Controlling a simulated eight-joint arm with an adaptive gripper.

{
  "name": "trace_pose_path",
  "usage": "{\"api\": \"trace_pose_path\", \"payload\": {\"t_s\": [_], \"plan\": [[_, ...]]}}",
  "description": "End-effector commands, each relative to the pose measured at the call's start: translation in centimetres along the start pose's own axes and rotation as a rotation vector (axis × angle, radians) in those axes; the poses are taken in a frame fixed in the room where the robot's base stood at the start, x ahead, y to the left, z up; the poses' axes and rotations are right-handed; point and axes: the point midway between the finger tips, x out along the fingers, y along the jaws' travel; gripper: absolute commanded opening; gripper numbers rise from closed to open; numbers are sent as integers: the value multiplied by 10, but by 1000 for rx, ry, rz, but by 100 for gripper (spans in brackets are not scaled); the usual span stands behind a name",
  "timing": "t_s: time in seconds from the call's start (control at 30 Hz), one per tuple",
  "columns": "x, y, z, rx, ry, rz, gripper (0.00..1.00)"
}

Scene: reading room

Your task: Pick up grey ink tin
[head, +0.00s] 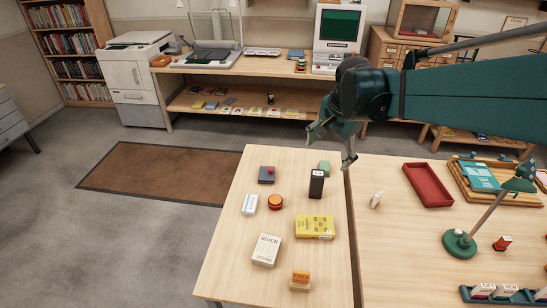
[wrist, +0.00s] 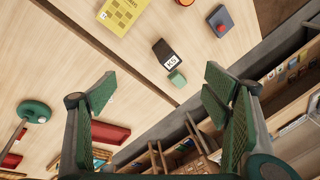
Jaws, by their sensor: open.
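A small dark grey-blue box with a red spot on top (head: 267,175) lies near the back left of the left table; it is the closest match to the grey ink tin, but I cannot tell for sure. It also shows at the top right of the wrist view (wrist: 221,21). My gripper (head: 331,150) is open and empty, above the back right corner of the left table, to the right of the box. In the wrist view, my gripper's fingers (wrist: 159,92) are spread, with the green block (wrist: 177,78) and the black labelled box (wrist: 165,54) showing beyond them.
The black box (head: 317,187) and green block (head: 324,167) stand near the table's back right. An orange round tin (head: 275,202), white packet (head: 249,206), yellow book (head: 314,227), white book (head: 266,250) and orange block (head: 300,281) share the table. A red tray (head: 428,185) lies on the right table.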

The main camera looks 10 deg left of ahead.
Motion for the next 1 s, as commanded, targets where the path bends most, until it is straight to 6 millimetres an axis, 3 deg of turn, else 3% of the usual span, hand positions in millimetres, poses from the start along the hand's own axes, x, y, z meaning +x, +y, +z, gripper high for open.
{"api": "trace_pose_path", "payload": {"t_s": [0.47, 1.0], "plan": [[53, -80, -4, 194, -50, 65, 76], [132, -160, 10, 414, -82, 155, 76]]}}
